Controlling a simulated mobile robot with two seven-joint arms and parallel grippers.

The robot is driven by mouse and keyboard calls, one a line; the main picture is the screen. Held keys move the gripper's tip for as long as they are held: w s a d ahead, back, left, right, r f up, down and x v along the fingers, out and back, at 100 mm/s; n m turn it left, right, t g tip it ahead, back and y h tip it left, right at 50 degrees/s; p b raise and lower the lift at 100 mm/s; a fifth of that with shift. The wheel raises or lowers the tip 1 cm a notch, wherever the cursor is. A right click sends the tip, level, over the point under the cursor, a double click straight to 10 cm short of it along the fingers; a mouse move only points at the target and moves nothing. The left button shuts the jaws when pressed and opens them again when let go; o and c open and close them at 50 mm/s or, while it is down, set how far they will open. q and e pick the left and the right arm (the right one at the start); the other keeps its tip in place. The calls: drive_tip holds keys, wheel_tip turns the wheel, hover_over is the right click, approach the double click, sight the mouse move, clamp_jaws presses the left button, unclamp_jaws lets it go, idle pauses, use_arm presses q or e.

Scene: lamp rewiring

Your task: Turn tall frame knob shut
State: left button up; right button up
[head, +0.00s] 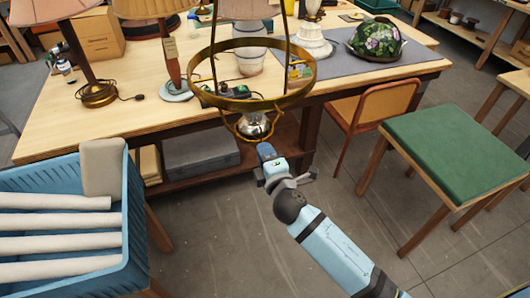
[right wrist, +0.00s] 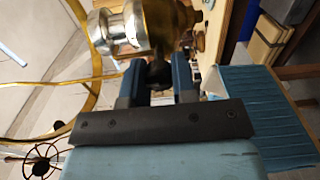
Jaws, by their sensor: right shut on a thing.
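A shiny metal and brass fitting (head: 252,127) sits low in the ring. In the right wrist view this fitting (right wrist: 122,28) is large, at the upper middle. My right gripper (head: 266,150) reaches up to the fitting from below. In the right wrist view, its two blue fingers (right wrist: 157,78) are shut on a small dark knob (right wrist: 158,74) beside the fitting. The fingers partly hide the knob, so its turn angle cannot be told. My left gripper is not in view.
The workbench (head: 140,75) carries several lamps, a white shade (head: 302,40) and a floral shade (head: 377,40). A blue crate (head: 135,230) with pale rolls stands at left. A wooden chair (head: 385,103) and a green-topped stool (head: 455,140) stand at right.

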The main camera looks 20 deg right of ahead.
idle(0.4)
drive_tip(key=o, duration=0.9)
drive_tip(key=s+b, duration=0.1)
drive_tip(key=s, duration=0.3)
drive_tip(key=s+b, duration=0.1)
drive_tip(key=s, duration=0.4)
drive_tip(key=s+b, duration=0.1)
drive_tip(key=s, duration=0.4)
drive_tip(key=shift+d+b, duration=0.25)
drive_tip(key=shift+b, duration=0.1)
drive_tip(key=shift+w, duration=0.1)
